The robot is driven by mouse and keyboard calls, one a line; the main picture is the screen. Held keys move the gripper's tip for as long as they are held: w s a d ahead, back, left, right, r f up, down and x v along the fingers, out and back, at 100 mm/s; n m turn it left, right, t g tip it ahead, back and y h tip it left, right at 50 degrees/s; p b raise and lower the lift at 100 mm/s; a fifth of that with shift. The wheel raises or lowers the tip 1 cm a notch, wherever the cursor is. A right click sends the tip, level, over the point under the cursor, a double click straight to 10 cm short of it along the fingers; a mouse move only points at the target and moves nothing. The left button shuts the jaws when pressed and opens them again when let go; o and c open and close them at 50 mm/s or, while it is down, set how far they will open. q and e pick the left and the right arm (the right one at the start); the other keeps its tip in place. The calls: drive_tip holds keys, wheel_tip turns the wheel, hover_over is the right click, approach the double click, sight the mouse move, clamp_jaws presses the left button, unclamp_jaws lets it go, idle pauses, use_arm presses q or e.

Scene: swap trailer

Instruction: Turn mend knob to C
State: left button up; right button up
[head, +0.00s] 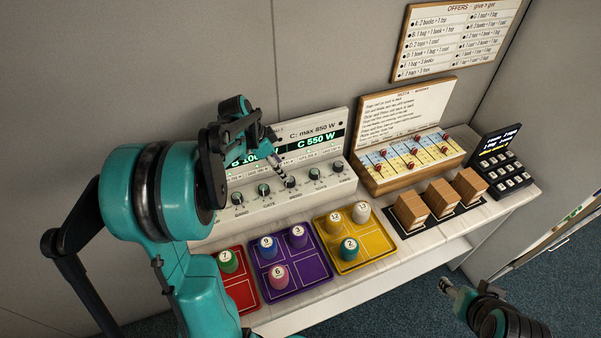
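The white control panel (330,130) stands at the back of the counter with a row of several dark knobs. The mend knob (291,182) is the middle one, above a label that looks like MEND. My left gripper (283,171) reaches down from the upper left, its striped fingertips at or just above this knob. The fingers look close together; whether they grip the knob is unclear. The knob's pointer is too small to read. The green display (318,142) reads "C 550 W", with a partly hidden B reading beside it. My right gripper (447,286) is at the lower right, away from the counter.
Red (239,291), purple (318,266) and yellow (379,241) trays with numbered cylinders sit in front of the panel. Right of them are brown boxes (441,197), a slotted board (410,160) and a black keypad (503,168). My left arm hides the panel's left end.

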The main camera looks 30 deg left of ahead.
sight(289, 180)
use_arm(q)
drive_tip(key=b+x, duration=0.2)
drive_tip(key=x, duration=0.5)
drive_tip(key=c, duration=1.2)
